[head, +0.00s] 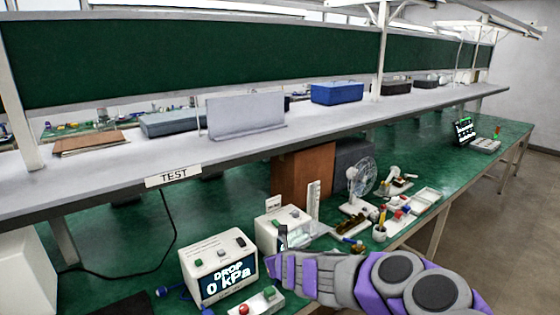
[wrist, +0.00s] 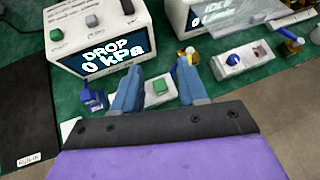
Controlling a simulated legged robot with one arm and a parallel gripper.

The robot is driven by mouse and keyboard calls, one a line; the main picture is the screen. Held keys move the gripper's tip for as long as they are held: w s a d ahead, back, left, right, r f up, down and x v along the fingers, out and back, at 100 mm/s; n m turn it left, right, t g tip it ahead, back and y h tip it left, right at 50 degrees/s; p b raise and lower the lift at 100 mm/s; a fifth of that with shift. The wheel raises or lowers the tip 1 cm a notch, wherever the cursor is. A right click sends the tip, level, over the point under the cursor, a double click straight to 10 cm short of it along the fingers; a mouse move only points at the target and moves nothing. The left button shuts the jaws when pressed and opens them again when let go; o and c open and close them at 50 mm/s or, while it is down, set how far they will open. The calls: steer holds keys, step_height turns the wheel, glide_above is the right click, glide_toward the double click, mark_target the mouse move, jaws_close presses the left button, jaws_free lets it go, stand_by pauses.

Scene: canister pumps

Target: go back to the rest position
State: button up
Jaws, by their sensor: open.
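My gripper (wrist: 158,84) shows in the wrist view as two blue fingers spread apart with nothing between them. In the head view my purple and grey arm reaches in from the lower right, and its end hides part of the bench. A white pump unit (head: 219,263) reads "DROP 0 kPa"; it also shows in the wrist view (wrist: 98,28). A small white box with a green button (wrist: 160,90) lies below the fingers, partly hidden. A second unit (head: 283,226) stands to the right; its screen (wrist: 215,12) reads "IDLE" in the wrist view.
The green bench (head: 90,245) runs under a grey shelf (head: 230,137) with a "TEST" label. A fan (head: 361,178), a white tray (head: 426,200) and small parts stand to the right. A blue-handled valve (wrist: 92,98) and a brass fitting (wrist: 186,55) flank the fingers. A black mat (wrist: 25,130) lies left.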

steer(key=s+a+r+n+y, duration=0.2)
steer(key=a+r+n, duration=0.1)
steer(key=r, duration=0.2)
steer(key=s+a+r+n+y, duration=0.2)
steer(key=r+n, duration=0.2)
steer(key=r, duration=0.2)
steer(key=s+a+r+n+g+y, duration=0.1)
steer(key=s+a+r+n+g, duration=0.15)
steer(key=s+n, duration=0.4)
steer(key=s+a+r+n+g+y, duration=0.1)
steer(key=s+r+n+y, duration=0.15)
steer(key=s+n, duration=0.35)
steer(key=s+d+f+n+g+h, duration=0.2)
steer(key=s+d, duration=0.5)
steer(key=s, duration=0.4)
steer(key=s+d+f+n+g+h, duration=0.3)
steer(key=s+d+f+n+h, duration=0.2)
steer(key=s+d, duration=0.3)
steer(key=s+d+f+n+g+h, duration=0.3)
steer(key=s+d, duration=0.5)
steer(key=s, duration=0.6)
steer(key=shift+d+f+n+h, duration=0.15)
steer(key=shift+n+h, duration=0.3)
steer(key=shift+n, duration=0.3)
